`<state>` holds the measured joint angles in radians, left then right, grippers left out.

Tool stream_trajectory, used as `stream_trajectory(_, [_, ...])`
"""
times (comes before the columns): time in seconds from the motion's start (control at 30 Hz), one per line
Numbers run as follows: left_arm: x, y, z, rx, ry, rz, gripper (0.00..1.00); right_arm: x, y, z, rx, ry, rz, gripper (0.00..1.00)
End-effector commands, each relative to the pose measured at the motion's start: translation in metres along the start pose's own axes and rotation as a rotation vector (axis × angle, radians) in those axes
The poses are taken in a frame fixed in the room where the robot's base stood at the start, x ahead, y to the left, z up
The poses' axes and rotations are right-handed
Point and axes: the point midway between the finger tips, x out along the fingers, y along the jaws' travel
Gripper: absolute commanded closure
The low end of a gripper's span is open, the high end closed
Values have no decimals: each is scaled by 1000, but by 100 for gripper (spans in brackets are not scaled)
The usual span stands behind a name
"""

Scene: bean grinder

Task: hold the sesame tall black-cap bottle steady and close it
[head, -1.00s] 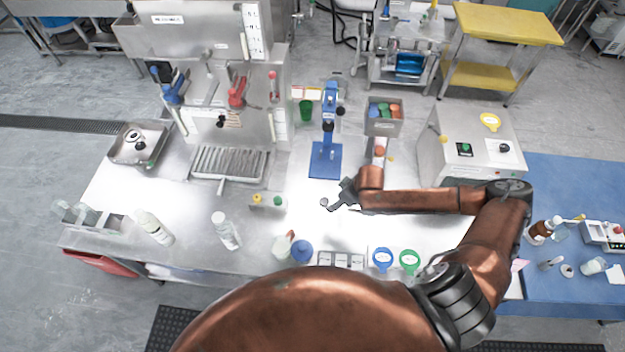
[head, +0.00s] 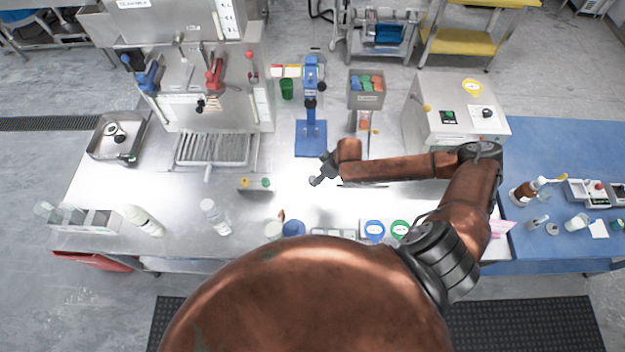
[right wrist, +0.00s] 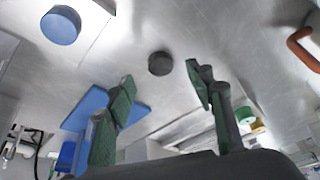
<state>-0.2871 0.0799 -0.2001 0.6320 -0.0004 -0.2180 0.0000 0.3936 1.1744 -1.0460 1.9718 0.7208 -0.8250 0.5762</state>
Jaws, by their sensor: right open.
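A round black cap (right wrist: 160,63) lies on the steel tabletop, ahead of and between the fingertips of my right gripper (right wrist: 164,88). The gripper is open and empty, apart from the cap. In the head view my right gripper (head: 325,170) is low over the middle of the table, with the small dark cap (head: 315,181) at its tip. My left gripper is out of view.
A blue stand (head: 311,140) is behind my right gripper. A small block with yellow and green knobs (head: 256,184) lies left of it. A blue lid (head: 293,228) and blue and green rings (head: 374,231) sit near the front edge. A grey machine (head: 455,115) stands at right.

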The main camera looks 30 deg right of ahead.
Motion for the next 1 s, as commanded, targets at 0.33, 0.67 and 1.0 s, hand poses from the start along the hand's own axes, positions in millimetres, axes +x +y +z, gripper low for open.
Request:
stream_trajectory(0.33, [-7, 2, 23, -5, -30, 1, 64, 27, -1, -5, 0, 0, -1, 51])
stream_trajectory(0.67, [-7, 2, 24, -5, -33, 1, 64, 52, 0, -4, -2, 0, 0, 51])
stream_trajectory(1.0, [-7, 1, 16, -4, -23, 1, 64, 52, 0, -4, -1, 0, 0, 57])
